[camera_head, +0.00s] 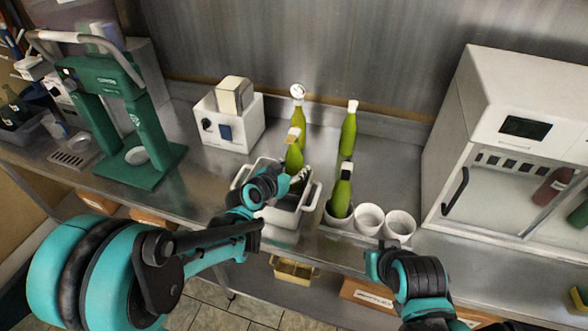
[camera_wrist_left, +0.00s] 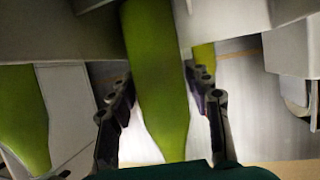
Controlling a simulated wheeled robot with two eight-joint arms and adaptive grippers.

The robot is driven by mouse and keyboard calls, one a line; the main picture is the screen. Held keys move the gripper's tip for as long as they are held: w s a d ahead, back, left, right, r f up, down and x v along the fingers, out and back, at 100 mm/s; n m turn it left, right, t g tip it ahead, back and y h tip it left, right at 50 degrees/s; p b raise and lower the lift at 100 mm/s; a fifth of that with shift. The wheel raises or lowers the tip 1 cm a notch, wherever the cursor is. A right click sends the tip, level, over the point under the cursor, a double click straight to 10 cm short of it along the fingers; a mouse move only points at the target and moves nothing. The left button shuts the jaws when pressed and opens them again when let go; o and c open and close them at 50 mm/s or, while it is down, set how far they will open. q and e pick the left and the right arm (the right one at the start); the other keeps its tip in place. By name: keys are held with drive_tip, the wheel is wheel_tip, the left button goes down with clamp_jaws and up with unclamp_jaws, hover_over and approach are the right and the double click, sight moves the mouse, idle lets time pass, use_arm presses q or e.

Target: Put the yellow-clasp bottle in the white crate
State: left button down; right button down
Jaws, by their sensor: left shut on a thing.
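My left gripper (camera_head: 296,178) is shut on a green bottle (camera_head: 293,157) with a tan-yellow clasp at its top. The bottle is roughly upright at the white crate (camera_head: 284,217); my gripper hides its lower part, so I cannot tell whether its base touches the crate floor. In the left wrist view the bottle (camera_wrist_left: 158,85) is between the two fingers (camera_wrist_left: 166,105). The crate has a dark inside and stands near the counter's front edge. Of my right arm, teal and black links show at the lower right; its fingertips cannot be made out.
Green bottles stand behind the crate (camera_head: 300,116), at the back right (camera_head: 348,136) and by the white cups (camera_head: 342,194). Two empty white cups (camera_head: 368,219) (camera_head: 400,226) are beside it. A white cabinet (camera_head: 500,130) is right, a white device (camera_head: 229,125) and green press (camera_head: 122,125) left.

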use_arm(q)
drive_tip(key=shift+s, duration=0.1)
drive_tip(key=shift+f+b, duration=0.25)
drive_tip(key=shift+b, duration=0.1)
drive_tip(key=shift+s+f, duration=0.1)
drive_tip(key=shift+f, duration=0.2)
drive_tip(key=c, duration=0.7)
unclamp_jaws()
